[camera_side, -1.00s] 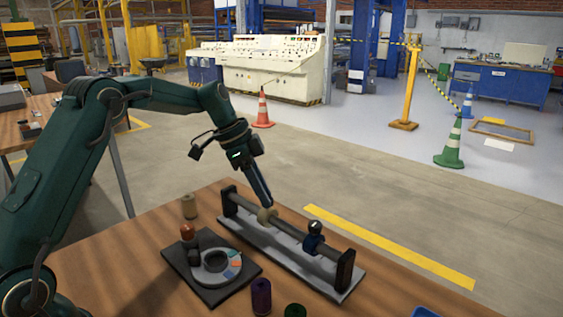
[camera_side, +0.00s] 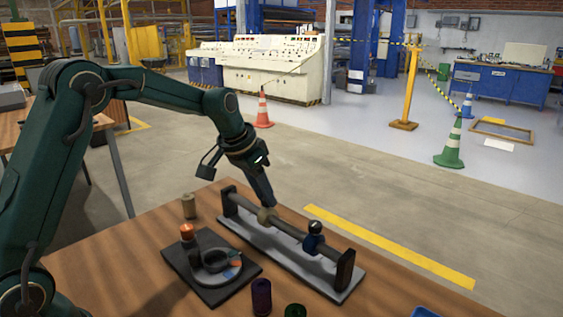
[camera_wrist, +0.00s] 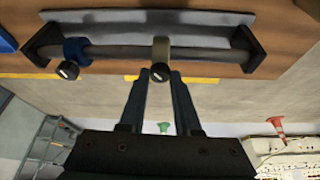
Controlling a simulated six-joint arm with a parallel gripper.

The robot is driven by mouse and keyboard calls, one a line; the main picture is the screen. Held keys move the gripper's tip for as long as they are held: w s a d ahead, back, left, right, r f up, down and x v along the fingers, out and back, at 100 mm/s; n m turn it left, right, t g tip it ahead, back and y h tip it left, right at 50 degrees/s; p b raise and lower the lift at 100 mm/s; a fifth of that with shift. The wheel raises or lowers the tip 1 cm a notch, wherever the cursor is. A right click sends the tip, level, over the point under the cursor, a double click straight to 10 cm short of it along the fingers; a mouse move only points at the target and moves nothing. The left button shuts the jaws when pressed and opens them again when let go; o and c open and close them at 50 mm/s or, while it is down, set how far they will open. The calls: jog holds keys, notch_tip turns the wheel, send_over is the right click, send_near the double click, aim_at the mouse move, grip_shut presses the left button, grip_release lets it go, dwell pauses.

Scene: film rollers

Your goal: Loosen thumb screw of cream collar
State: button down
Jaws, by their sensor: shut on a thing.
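The cream collar (camera_side: 267,215) sits around the dark shaft (camera_side: 290,229) of the roller stand, left of the middle in the side view. In the wrist view the collar (camera_wrist: 161,48) shows with its dark-sided, pale-capped thumb screw (camera_wrist: 160,72) facing the camera. My gripper (camera_wrist: 160,78) is shut on the thumb screw, one finger on each side of it. In the side view my gripper (camera_side: 266,203) comes down from above onto the collar and hides the screw. A blue collar (camera_side: 313,241) with its own dark knob (camera_wrist: 68,70) sits farther along the shaft.
A dark square base (camera_side: 208,290) with a grey ring and an orange-topped post stands left of the stand. A tan spool (camera_side: 189,206), a purple spool (camera_side: 261,296) and a green spool (camera_side: 295,311) stand on the table. A blue item (camera_side: 425,312) lies at the front edge.

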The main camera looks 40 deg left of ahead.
jog(key=n, duration=0.1)
jog(key=n+y, duration=0.1)
jog(key=n, duration=0.1)
jog(key=n+y, duration=0.1)
jog(key=n, duration=0.1)
jog(key=shift+d, duration=0.3)
jog(key=shift+w+d+n+g+y, duration=0.1)
jog(key=shift+n+g+y, duration=0.3)
jog(key=shift+n, duration=0.85)
jog(key=shift+n+g+y, duration=0.4)
jog(key=shift+n, duration=0.85)
jog(key=c, duration=0.6)
grip_release()
jog(key=shift+v, duration=2.6)
